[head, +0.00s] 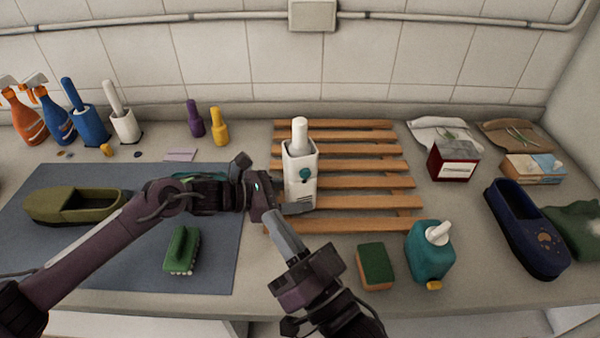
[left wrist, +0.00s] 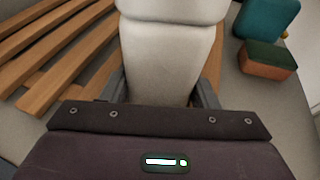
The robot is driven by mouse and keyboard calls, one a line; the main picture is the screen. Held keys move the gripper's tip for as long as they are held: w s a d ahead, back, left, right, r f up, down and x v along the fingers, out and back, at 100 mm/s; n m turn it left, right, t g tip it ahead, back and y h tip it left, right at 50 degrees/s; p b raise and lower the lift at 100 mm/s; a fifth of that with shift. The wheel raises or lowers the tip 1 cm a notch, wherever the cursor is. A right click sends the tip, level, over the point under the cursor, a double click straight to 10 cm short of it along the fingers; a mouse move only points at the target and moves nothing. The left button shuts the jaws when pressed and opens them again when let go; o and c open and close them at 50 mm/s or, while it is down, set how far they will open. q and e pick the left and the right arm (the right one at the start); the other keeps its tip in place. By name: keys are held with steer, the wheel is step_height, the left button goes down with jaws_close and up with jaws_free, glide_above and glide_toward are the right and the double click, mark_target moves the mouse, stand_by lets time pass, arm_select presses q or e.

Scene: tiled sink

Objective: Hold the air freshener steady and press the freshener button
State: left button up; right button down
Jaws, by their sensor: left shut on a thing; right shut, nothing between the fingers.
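In the left wrist view the pale body of the freshener (left wrist: 170,50) fills the space between the two fingers. My right gripper (head: 273,216) is shut and empty, in front of and below the freshener, its fingers pointing up and left. It is apart from the button.
The wooden rack (head: 375,201) lies under and right of the freshener. A green sponge (head: 375,264) and a teal bottle (head: 430,252) stand front right. A green brush (head: 182,250) and an olive shoe (head: 75,206) lie on the blue mat (head: 130,270). Spray bottles stand back left.

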mark_target(301, 192)
steer(key=shift+w+d+f+n+g, duration=0.2)
steer(key=shift+w+d+f+n, duration=0.4)
steer(key=shift+w+n, duration=1.3)
steer(key=shift+w+d+f+n+g, duration=0.2)
steer(key=shift+w+d+f+n, duration=0.4)
steer(key=shift+w+n, duration=1.25)
steer(key=shift+w+d+f+n+g, duration=0.3)
steer(key=shift+w+f+n, duration=0.5)
steer(key=shift+w+n, duration=1.05)
steer(key=shift+s+d+n, duration=0.1)
steer(key=shift+s+n, duration=0.2)
steer(key=shift+n, duration=0.1)
steer(key=shift+w, duration=0.3)
